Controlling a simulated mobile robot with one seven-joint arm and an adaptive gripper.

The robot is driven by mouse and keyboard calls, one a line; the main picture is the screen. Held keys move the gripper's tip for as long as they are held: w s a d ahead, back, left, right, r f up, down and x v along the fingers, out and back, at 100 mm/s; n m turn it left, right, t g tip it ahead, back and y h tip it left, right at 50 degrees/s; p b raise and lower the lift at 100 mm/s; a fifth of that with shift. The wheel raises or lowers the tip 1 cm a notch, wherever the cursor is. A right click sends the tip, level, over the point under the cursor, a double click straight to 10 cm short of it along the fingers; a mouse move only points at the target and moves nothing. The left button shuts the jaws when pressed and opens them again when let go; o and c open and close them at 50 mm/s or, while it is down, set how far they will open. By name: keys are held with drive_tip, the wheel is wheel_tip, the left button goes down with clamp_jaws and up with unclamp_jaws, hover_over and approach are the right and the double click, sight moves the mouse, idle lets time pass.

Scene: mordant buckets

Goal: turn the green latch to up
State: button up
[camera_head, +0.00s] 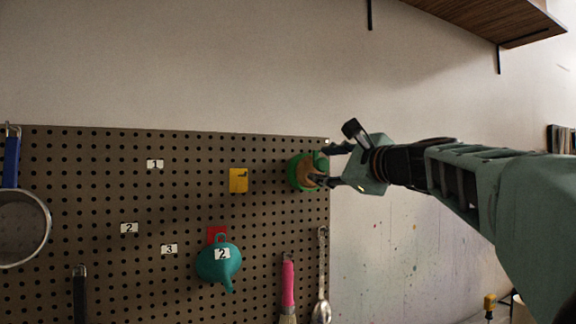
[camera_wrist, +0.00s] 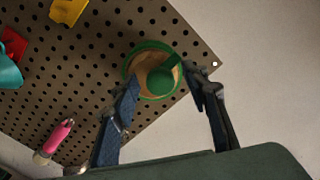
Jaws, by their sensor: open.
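The green latch (camera_head: 296,172) is a round green ring with a tan face, mounted near the upper right edge of the pegboard. In the wrist view the latch (camera_wrist: 163,80) shows a green round knob with a short bar pointing to the upper right of that picture. My gripper (camera_head: 328,166) is open at the latch, coming from the right. In the wrist view its two fingers (camera_wrist: 168,87) stand on either side of the knob, the right fingertip close to the bar. I cannot tell whether either finger touches it. In the head view my fingers partly hide the latch.
The brown pegboard (camera_head: 120,280) holds a yellow piece (camera_head: 238,180), a teal funnel (camera_head: 219,264) on a red holder (camera_head: 217,234), a pink-handled brush (camera_head: 288,285), a metal spoon (camera_head: 322,280) and a strainer (camera_head: 22,228). Bare wall (camera_head: 375,245) lies right of the board. A wooden shelf (camera_head: 490,18) hangs above.

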wheel_tip(320, 180, up, 10)
idle(0.7)
idle(0.4)
